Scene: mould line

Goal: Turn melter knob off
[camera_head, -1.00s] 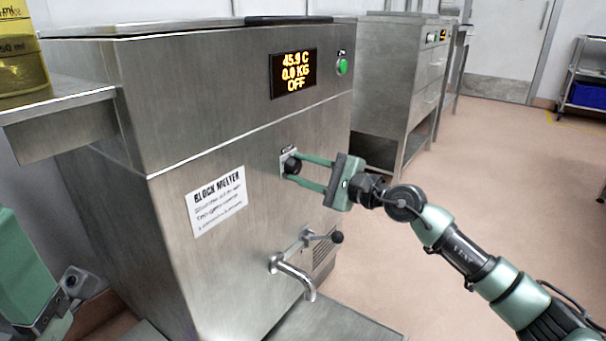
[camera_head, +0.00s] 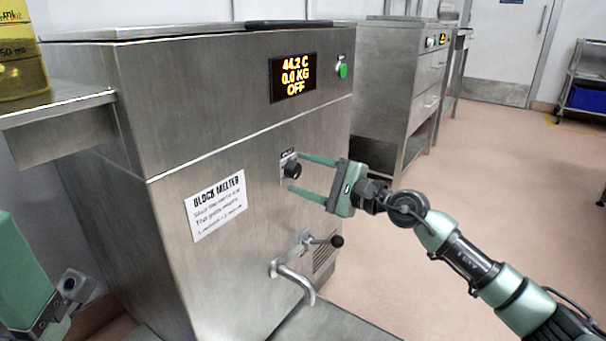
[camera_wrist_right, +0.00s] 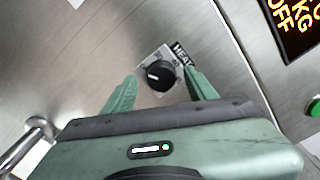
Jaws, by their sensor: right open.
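The black melter knob (camera_head: 292,170) sits on a small plate on the front of the steel block melter (camera_head: 240,150). Its display (camera_head: 293,77) reads 44.2 C, 0.0 KG, OFF. My right gripper (camera_head: 295,174) is open, with its green fingertips spread near the knob but not closed on it. In the right wrist view the knob (camera_wrist_right: 160,74) shows between and beyond the fingertips (camera_wrist_right: 160,85), with a "HEAT" label and a white pointer mark. My left arm shows only in part at the left edge; its gripper is out of view.
A tap (camera_head: 293,280) with a black-tipped lever (camera_head: 336,241) sticks out below the knob. A green button (camera_head: 342,70) is beside the display. A shelf (camera_head: 60,110) with a yellow jug (camera_head: 22,70) stands at the left. Floor to the right is open.

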